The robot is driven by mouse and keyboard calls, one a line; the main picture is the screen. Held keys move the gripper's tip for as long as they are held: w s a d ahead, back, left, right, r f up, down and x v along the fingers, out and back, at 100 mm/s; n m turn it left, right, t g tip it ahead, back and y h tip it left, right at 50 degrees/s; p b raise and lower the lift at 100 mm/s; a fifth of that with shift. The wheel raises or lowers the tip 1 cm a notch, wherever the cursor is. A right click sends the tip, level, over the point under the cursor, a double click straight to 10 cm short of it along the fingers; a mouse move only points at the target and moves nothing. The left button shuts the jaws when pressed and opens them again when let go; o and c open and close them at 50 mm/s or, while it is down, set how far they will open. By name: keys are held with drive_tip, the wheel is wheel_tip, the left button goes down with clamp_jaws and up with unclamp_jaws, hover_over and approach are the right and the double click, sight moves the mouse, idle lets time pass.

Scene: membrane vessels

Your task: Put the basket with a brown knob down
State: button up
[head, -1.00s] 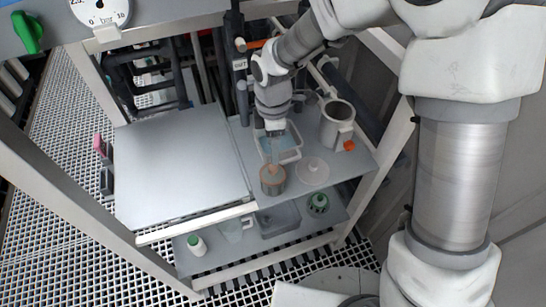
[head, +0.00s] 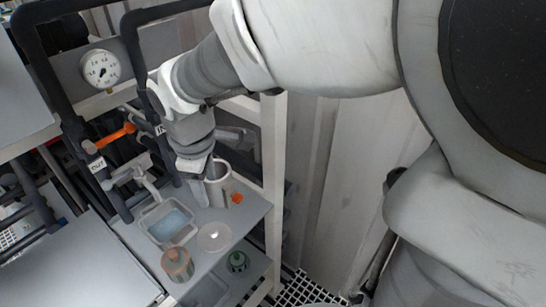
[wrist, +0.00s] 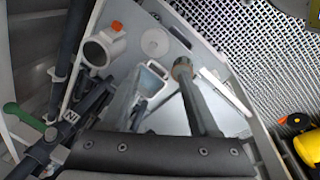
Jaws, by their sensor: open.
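The basket with a brown knob (head: 177,264) stands upright on the grey shelf top, near its front edge, in front of the tub. It also shows in the wrist view (wrist: 182,66), just beyond the tip of the right finger, partly covered by it. My gripper (head: 211,170) is in the head view above the back of the shelf, in front of the grey jug and apart from the basket. In the wrist view the two fingers of my gripper (wrist: 158,85) are spread, with nothing held between them.
A clear tub with bluish liquid (head: 168,223) stands left of a round white lid (head: 214,237). The grey jug (head: 217,184) with an orange part is at the back right. A green-topped vessel (head: 238,261) is on the lower shelf. The panel (head: 75,270) at left is bare.

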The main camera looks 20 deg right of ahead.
drive_tip(key=s+d+r+m+t, duration=0.3)
drive_tip(key=s+d+r+m, duration=0.4)
drive_tip(key=s+d+m, duration=0.4)
drive_tip(key=shift+s+m, duration=0.3)
drive_tip(key=shift+m, duration=0.7)
drive_tip(key=shift+d, duration=0.1)
